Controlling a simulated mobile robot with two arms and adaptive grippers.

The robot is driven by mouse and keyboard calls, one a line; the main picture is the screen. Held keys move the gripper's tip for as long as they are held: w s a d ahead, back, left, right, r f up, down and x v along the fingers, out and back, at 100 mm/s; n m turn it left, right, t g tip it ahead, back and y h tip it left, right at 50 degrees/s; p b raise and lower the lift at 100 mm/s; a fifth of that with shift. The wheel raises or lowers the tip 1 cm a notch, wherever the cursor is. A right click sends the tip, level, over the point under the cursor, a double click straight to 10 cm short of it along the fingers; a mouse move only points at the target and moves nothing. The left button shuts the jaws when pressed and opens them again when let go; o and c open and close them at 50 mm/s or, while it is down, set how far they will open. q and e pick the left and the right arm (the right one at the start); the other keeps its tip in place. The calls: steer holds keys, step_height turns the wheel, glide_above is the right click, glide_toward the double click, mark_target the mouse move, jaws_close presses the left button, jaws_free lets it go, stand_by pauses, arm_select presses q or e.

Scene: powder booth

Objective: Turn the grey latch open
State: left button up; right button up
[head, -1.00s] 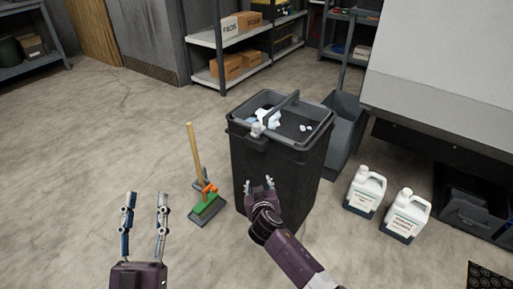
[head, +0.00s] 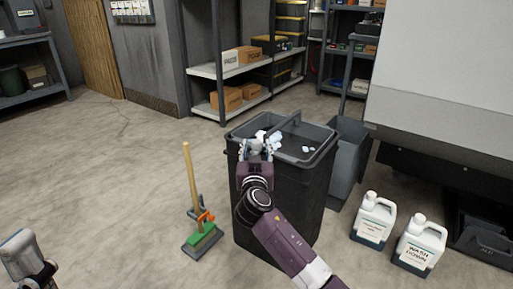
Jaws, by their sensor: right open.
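A dark grey bin (head: 300,180) stands upright on the floor in the middle of the head view, with white scraps (head: 306,149) inside and a grey handle bar (head: 290,121) across its top. My right gripper (head: 260,143) is open at the front left of the bin's rim, where the grey latch sits. The gripper largely hides the latch, so I cannot tell whether they touch or how the latch is turned. My left gripper is out of view; only a grey part of my left arm seems to show at the lower left.
A broom with a green and orange head (head: 203,235) stands left of the bin. Two white jugs (head: 373,219) (head: 420,243) stand on the floor at the right. A grey open container (head: 350,155) is behind the bin. Shelves (head: 240,70) stand at the back. Floor at left is clear.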

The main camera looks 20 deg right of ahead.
steer(key=shift+x, duration=0.95)
steer(key=shift+c, duration=0.3)
jaws_close()
